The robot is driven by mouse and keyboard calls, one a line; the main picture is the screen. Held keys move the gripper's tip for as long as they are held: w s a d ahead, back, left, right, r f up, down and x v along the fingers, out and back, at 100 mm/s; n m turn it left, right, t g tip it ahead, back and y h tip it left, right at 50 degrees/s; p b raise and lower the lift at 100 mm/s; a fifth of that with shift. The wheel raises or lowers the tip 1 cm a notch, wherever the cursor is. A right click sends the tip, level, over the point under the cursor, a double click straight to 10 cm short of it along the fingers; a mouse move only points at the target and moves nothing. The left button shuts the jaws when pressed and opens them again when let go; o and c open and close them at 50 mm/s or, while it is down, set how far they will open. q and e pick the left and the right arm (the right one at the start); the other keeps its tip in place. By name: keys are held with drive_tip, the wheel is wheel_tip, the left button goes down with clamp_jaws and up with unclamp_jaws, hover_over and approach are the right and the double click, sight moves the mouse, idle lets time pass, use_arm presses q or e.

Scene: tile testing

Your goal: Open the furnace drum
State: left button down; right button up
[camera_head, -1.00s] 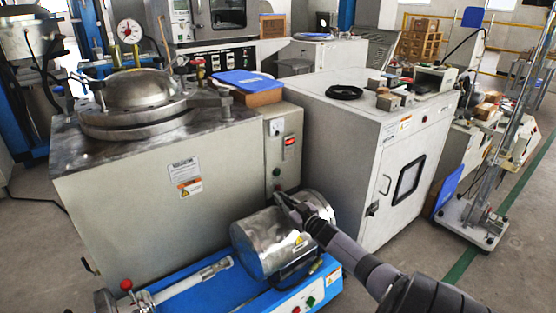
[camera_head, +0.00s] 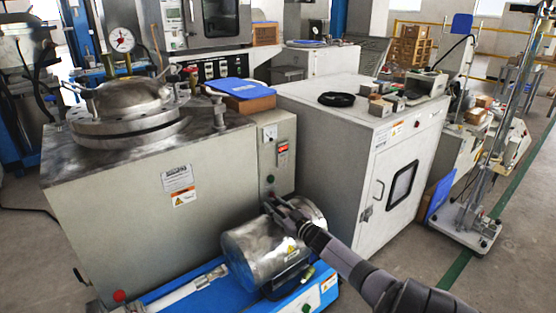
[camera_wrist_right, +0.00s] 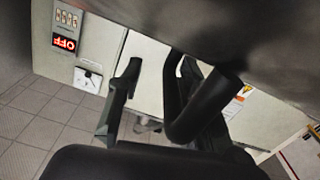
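The furnace drum (camera_head: 262,258) appears to be the shiny metal cylinder lying on a blue base in front of the large grey cabinet. A yellow warning label and a dark loop show on its front side. My right gripper (camera_head: 279,209) is at the upper back of the drum, close to the cabinet front. In the right wrist view, my right gripper's black fingers (camera_wrist_right: 150,95) stand apart. A dark curved bar (camera_wrist_right: 205,105) shows beside the right-hand finger; I cannot tell whether it belongs to the drum. Contact is unclear. My left gripper is not in view.
The grey cabinet (camera_head: 120,205) carries a round metal lid and a control panel (camera_head: 277,160). Its red display (camera_wrist_right: 64,43) reads OFF in the right wrist view. A white cabinet (camera_head: 340,160) stands right of the drum. Bare floor is at the lower right.

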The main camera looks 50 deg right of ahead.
drive_tip(key=v, duration=1.2)
idle(0.3)
